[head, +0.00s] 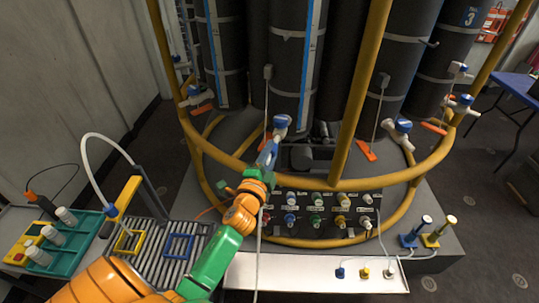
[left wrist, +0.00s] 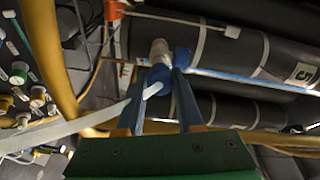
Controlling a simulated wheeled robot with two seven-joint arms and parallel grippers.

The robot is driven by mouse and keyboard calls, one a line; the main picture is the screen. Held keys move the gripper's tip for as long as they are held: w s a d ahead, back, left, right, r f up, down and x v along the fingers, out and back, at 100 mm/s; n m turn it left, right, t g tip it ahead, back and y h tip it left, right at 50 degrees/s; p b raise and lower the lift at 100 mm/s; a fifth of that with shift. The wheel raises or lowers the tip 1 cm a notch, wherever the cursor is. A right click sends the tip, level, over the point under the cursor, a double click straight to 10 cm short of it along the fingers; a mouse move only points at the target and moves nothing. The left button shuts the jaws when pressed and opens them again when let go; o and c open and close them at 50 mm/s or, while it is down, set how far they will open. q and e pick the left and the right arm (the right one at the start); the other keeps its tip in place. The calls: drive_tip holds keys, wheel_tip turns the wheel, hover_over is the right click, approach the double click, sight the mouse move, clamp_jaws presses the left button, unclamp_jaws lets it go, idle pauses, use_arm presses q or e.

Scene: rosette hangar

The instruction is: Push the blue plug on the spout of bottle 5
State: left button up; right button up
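Bottle 5 (left wrist: 270,58) is a dark cylinder with light straps and a "5" label in the left wrist view. Its white spout (left wrist: 159,48) points toward my left gripper (left wrist: 163,82). The blue plug (left wrist: 158,77) is between the two blue fingers, which appear closed on it, at the spout's end. I cannot tell how deep it sits. A white strip runs from the plug to the lower left. In the head view my left gripper (head: 268,152) reaches up to the blue-and-white spout fitting (head: 281,122). My right gripper is not in view.
A yellow rail (head: 375,181) curves around the bottles. Below is a panel of coloured connectors (head: 316,220). A white shelf (head: 300,276) holds small plugs. Left stand a roller rack (head: 165,258) and a teal tray (head: 72,240). Other spouts (head: 401,125) hang nearby.

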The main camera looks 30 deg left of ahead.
use_arm(q)
drive_tip(key=o, duration=0.4)
drive_tip(key=b+v, duration=0.1)
drive_tip(key=v, duration=0.6)
